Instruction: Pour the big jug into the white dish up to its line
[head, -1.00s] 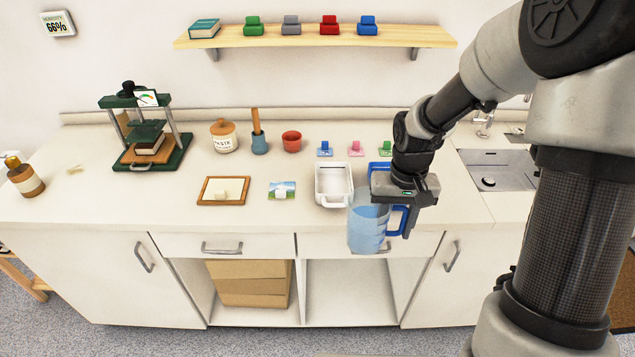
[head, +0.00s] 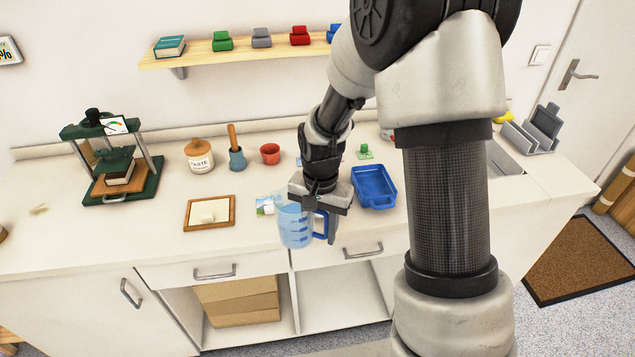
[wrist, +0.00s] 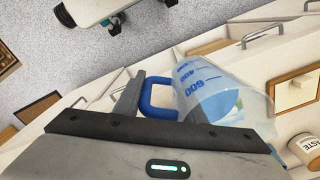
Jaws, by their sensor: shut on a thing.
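The big clear jug (head: 294,227) with blue scale marks and a blue handle (head: 323,226) hangs at the counter's front edge. My gripper (head: 330,222) is shut on the handle, and the jug looks roughly upright. In the wrist view the jug (wrist: 215,92) shows bluish contents and marks including 600 and 400; I cannot read the exact level. The white dish is hidden behind my gripper and arm in the head view, and its line cannot be seen.
A blue dish (head: 374,188) stands right of my gripper. A picture card (head: 266,206) and a framed board (head: 209,213) lie to the left. A red cup (head: 270,154), a mortar (head: 237,158) and a jar (head: 199,157) stand behind. A green press (head: 115,160) is farther left.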

